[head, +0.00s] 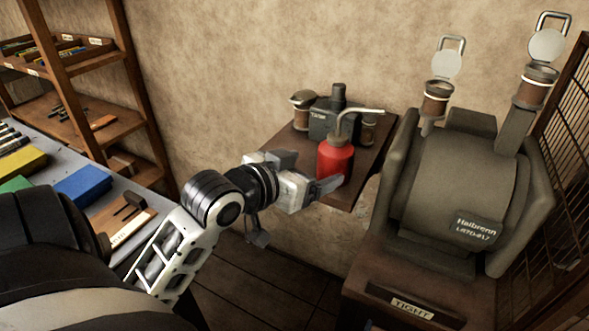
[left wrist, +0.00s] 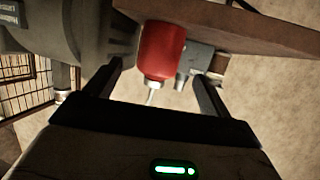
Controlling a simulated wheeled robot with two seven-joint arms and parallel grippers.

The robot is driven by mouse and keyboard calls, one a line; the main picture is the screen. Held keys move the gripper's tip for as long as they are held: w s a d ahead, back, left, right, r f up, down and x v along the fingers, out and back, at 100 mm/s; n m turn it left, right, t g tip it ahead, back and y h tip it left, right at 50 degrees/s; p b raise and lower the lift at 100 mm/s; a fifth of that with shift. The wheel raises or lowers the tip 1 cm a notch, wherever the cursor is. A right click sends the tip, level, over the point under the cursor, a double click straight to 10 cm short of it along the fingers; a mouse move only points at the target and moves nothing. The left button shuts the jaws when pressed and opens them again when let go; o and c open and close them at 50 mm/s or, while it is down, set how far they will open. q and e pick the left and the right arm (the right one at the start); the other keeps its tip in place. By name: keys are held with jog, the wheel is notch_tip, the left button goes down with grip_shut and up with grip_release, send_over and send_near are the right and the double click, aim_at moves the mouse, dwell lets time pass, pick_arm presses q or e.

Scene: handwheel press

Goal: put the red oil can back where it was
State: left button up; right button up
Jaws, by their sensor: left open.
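The red oil can (head: 335,160) has a thin bent metal spout and stands upright at the front part of a small wooden wall shelf (head: 375,157). In the left wrist view the red oil can (left wrist: 162,50) appears upside down, against the shelf (left wrist: 235,25). My left gripper (head: 318,180) is at the can from the front left, with its jaws open. In the left wrist view the can lies between the two spread fingers (left wrist: 158,70), with a visible gap on each side. One finger is partly hidden in the head view. My right gripper is not in view.
A dark box (head: 330,122) and small jars (head: 302,108) stand behind the can on the shelf. A large dark machine (head: 460,190) is close on the right. A table with coloured blocks (head: 82,185) and a shelving rack (head: 95,125) are at the left.

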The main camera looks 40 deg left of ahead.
pick_arm(q)
jog(key=p+v, duration=0.4)
jog(key=shift+s+r, duration=0.1)
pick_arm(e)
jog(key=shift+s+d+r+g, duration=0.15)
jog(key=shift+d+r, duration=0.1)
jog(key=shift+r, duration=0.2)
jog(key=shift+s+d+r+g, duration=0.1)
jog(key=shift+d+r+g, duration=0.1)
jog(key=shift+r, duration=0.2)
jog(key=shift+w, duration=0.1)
pick_arm(q)
jog(key=s+d+f+m+g, duration=0.1)
jog(key=s+d+f+g, duration=0.45)
jog(key=s+f, duration=0.2)
jog(key=s+d+f+m+g, duration=0.1)
jog(key=s+d+f+g, duration=0.3)
jog(key=s+f+g, duration=0.3)
jog(key=w+d+f+t+h, duration=0.2)
jog(key=w+d+f+t, duration=0.3)
jog(key=w+f+t, duration=0.2)
jog(key=shift+w+d+f+t+h, duration=0.15)
jog(key=shift+d+f+t+h, duration=0.25)
jog(key=shift+f+t, duration=0.3)
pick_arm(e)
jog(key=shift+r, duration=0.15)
